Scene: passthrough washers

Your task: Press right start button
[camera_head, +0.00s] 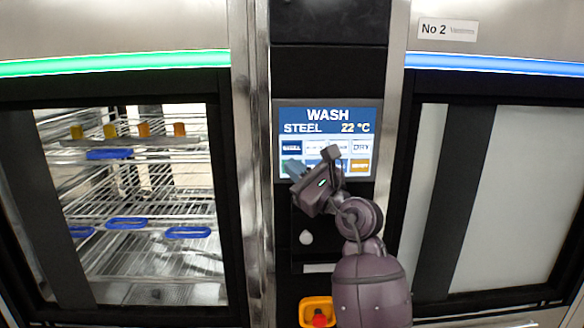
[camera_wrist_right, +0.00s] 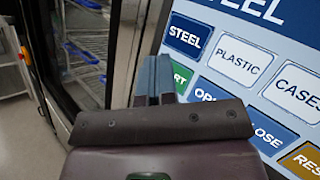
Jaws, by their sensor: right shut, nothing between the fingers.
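The control screen (camera_head: 327,115) between two washers reads WASH, STEEL, 22 °C. Its green button, with only the letters RT showing, appears in the right wrist view (camera_wrist_right: 182,77), mostly hidden behind my fingers. It sits below the dark blue STEEL button (camera_wrist_right: 188,36) and left of the OPEN and CLOSE buttons. My right gripper (camera_head: 293,168) is shut and empty, with its fingertips at the screen's lower left. It also shows in the right wrist view (camera_wrist_right: 154,76), with its tips over the green button's left part. I cannot tell if they touch the screen. My left gripper is out of view.
The left washer (camera_head: 115,66) has a green light strip and shows racks with yellow and blue items behind glass. The right washer (camera_head: 500,64), labelled No 2, has a blue strip. A red knob on a yellow plate (camera_head: 307,306) sits below the screen.

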